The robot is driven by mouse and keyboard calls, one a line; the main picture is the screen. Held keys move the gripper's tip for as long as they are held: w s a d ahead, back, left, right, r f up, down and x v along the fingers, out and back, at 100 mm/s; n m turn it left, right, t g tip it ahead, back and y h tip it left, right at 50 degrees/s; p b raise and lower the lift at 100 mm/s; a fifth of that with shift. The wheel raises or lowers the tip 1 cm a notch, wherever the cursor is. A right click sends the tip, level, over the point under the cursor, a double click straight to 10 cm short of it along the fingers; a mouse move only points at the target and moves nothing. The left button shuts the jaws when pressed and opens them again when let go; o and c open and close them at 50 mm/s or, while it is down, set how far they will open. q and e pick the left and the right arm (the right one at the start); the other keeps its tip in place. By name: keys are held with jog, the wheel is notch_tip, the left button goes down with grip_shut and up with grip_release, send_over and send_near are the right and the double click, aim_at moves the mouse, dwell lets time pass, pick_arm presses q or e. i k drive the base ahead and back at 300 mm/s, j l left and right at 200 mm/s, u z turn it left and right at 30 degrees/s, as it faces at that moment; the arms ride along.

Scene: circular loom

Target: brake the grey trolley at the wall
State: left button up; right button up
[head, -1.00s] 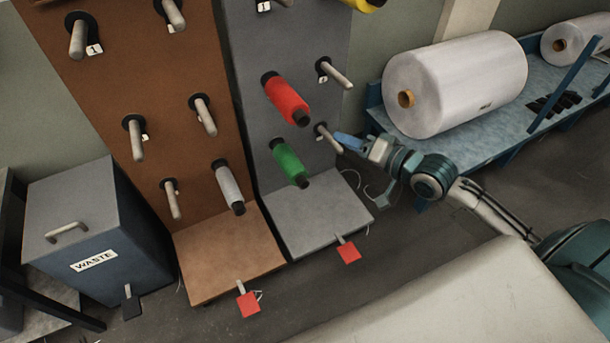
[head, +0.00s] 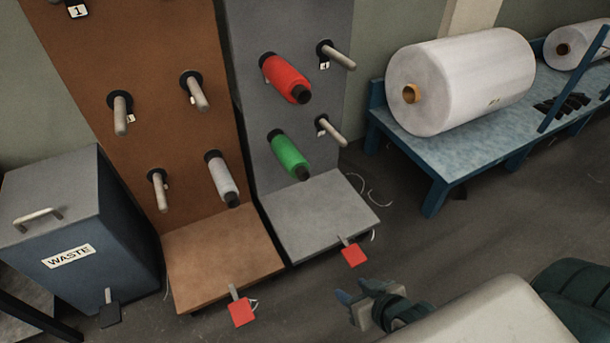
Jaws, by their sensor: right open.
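The grey trolley (head: 320,214) stands at the wall, right of the brown one. It has a tall grey back panel with pegs and a flat grey base. A red bobbin (head: 286,78) and a green bobbin (head: 289,155) sit on its pegs. Its red brake pedal (head: 354,256) sticks out from the base's front edge on a short grey bar. My right gripper (head: 357,293) is open and empty, low in front of the pedal and apart from it. Part of my right arm is hidden behind a pale surface at the bottom. My left gripper is not in view.
The brown trolley (head: 225,262) with its own red pedal (head: 241,311) stands close on the left. A blue waste bin (head: 80,240) is further left. A blue bench (head: 450,150) with a large white roll (head: 462,80) is at right. Loose threads lie on the open floor between.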

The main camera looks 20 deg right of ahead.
aim_at(353, 255)
jog(key=z, duration=1.2)
